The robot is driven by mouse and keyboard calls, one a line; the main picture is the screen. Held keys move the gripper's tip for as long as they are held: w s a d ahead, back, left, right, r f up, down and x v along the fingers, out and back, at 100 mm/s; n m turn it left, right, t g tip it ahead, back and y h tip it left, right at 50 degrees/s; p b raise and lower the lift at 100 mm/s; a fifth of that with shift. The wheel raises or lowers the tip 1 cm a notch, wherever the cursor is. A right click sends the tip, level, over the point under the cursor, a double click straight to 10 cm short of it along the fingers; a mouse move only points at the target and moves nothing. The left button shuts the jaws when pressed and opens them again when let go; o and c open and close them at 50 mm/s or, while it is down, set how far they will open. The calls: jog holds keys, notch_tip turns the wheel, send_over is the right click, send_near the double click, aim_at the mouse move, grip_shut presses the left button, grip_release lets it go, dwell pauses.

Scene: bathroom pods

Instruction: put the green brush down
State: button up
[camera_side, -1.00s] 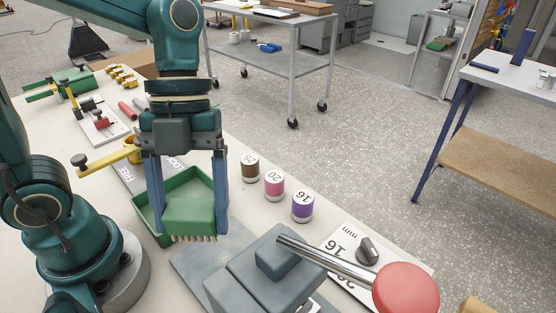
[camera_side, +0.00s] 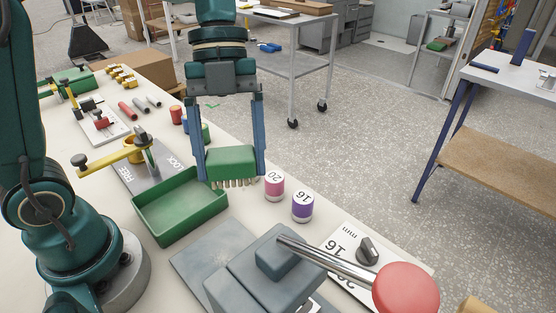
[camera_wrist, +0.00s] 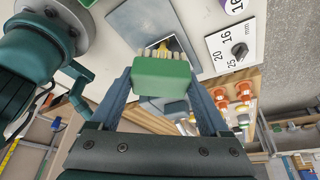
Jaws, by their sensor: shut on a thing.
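My gripper (camera_side: 231,174) is shut on the green brush (camera_side: 230,162), with one blue-grey finger on each end of its block and the pale bristles pointing down. In the side view the brush is up at the back right of the green tray (camera_side: 169,222). The tray's visible floor is bare. In the wrist view the brush (camera_wrist: 161,88) sits between the two fingers, and its bristles show past its far edge. How far the brush is above the table is hard to tell.
A pink cylinder (camera_side: 274,187) and a purple cylinder (camera_side: 302,207) stand to the right of the brush. A grey block with a red-knobbed lever (camera_side: 405,288) is in front. A yellow lever (camera_side: 110,157) stands by the FREE/LOCK plate, left of the tray.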

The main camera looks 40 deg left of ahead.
jog(key=w+a+f+n+t, duration=0.2)
jog(key=w+a+n, duration=0.4)
jog(key=w+a, duration=0.75)
jog(key=shift+n+t+h, duration=0.4)
jog(key=shift+n, duration=0.2)
jog(key=a+f, duration=0.2)
jog(key=s+a+f, duration=0.1)
jog(key=a+f, duration=0.1)
jog(key=f, duration=0.1)
jog(key=a+f, duration=0.3)
jog(key=shift+s+f, duration=0.25)
jog(key=shift+s, duration=0.05)
jog(key=shift+f, duration=2.4)
jog(key=shift+f, duration=0.1)
jog(key=o, duration=1)
jog(key=shift+o, duration=0.2)
